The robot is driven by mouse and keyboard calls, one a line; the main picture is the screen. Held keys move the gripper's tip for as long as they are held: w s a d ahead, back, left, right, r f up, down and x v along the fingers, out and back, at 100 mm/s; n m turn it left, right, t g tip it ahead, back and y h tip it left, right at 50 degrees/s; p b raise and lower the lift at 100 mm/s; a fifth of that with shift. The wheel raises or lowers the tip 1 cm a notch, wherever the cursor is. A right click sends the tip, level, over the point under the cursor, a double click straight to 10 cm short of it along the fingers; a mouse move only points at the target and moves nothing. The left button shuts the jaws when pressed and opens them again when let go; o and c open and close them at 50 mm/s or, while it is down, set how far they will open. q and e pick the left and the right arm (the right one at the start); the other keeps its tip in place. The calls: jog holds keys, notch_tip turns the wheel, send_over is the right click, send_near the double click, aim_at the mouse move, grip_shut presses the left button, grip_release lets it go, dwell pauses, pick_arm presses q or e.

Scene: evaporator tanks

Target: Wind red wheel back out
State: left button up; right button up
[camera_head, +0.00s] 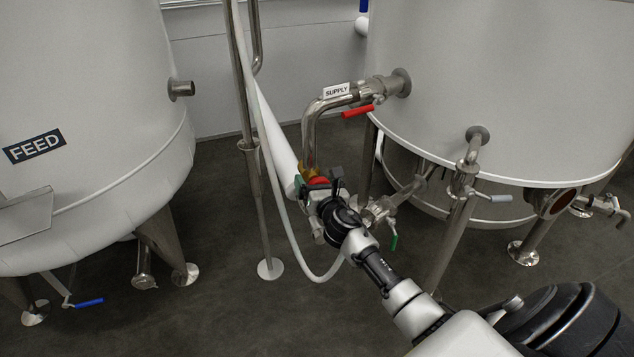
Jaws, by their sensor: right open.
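The red wheel (318,181) sits on a brass-coloured valve below the bent steel supply pipe (310,140), in the middle of the head view. Only a small red part of it shows; my gripper covers the rest. My right gripper (318,186) is at the wheel, with its dark fingers open around or beside it; I cannot tell which, nor whether they touch. My right arm comes in from the lower right. My left gripper is not in view.
A FEED tank (100,110) stands at left and a large tank (500,90) at right. A red lever (358,111) is near the SUPPLY label (337,90). A white hose (290,235) hangs beside my gripper. A green-handled valve (394,241) sits just right.

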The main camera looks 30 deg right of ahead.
jog(key=c, duration=0.9)
jog(key=shift+m, duration=0.3)
